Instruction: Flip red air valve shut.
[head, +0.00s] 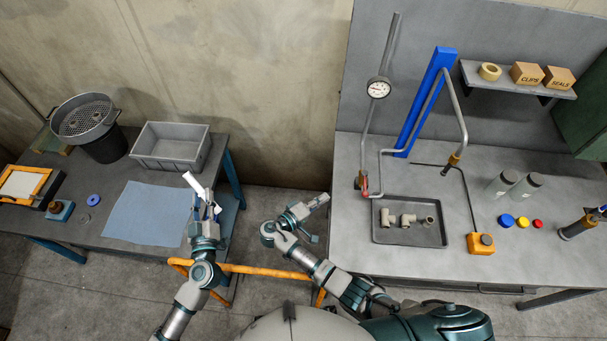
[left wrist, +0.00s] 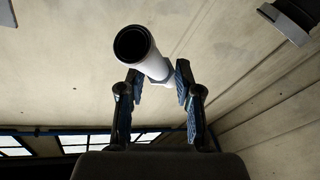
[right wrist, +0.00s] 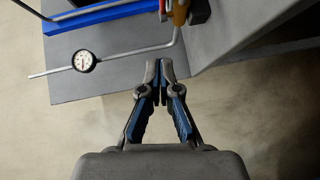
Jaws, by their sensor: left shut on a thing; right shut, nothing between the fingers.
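The red air valve (head: 365,192) is small in the head view, at the foot of the gauge pipe on the right bench; its handle position is too small to tell. A bit of red (right wrist: 163,6) shows beside an orange fitting (right wrist: 181,12) at the top of the right wrist view. My right gripper (head: 322,201) is shut and empty, left of the valve and apart from it. My left gripper (head: 206,205) is shut on a white tube (left wrist: 148,55), held near the right edge of the left table; the tube is tilted in the head view (head: 192,182).
A pressure gauge (head: 379,88) sits on the pipe above the valve. A dark tray (head: 400,234) with grey pipe fittings lies right of the valve. An orange rail (head: 265,269) runs in front of the gap between the tables. A blue cloth (head: 147,213) covers part of the left table.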

